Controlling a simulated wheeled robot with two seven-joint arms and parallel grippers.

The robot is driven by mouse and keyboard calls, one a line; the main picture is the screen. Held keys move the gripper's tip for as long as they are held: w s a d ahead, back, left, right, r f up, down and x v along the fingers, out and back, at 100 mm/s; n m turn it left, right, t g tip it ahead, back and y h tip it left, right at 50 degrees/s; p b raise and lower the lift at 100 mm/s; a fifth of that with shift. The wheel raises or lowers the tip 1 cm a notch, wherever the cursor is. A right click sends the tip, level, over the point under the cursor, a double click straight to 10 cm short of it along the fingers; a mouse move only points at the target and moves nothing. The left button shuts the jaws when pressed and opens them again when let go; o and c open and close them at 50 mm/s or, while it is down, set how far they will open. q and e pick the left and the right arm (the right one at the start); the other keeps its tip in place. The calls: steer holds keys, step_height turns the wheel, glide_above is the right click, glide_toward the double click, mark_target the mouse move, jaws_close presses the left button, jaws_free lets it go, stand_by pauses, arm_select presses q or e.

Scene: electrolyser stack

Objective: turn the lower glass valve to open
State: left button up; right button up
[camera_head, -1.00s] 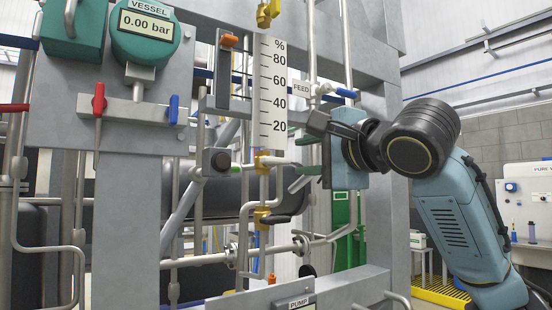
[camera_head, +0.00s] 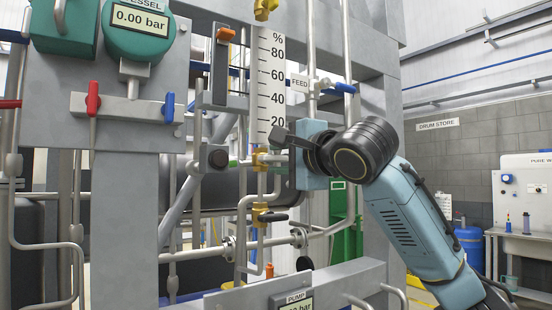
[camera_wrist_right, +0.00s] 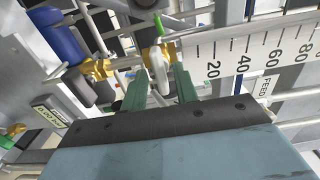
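The lower glass valve (camera_head: 262,158) is a brass fitting under the white percent scale (camera_head: 271,85). In the right wrist view, the brass valve body (camera_wrist_right: 148,53) shows just beyond my fingertips, with its pale lever (camera_wrist_right: 159,72) pointing towards me. My right gripper (camera_wrist_right: 162,82) has its two green fingers apart, one on each side of the lever. A gap shows on the right side of the lever; contact on the left side I cannot tell. In the head view my right gripper (camera_head: 288,160) is close beside the valve and its fingers are mostly hidden. My left gripper is not in view.
A second brass valve (camera_head: 261,214) with a black handle sits just below. A blue-handled feed valve (camera_head: 345,88) is above right. Pipes and the grey frame (camera_head: 375,150) stand close around. A pump display (camera_head: 295,301) is at the bottom. Open floor lies to the right.

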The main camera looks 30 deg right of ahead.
jaws_close()
steer(key=n+p, duration=0.2)
steer(key=n, duration=0.1)
steer(key=shift+r+n, duration=0.1)
steer(key=shift+n, duration=0.8)
steer(key=n+p, duration=0.2)
steer(key=shift+n, duration=0.4)
steer(key=shift+n+p, duration=0.35)
steer(key=shift+n, duration=0.55)
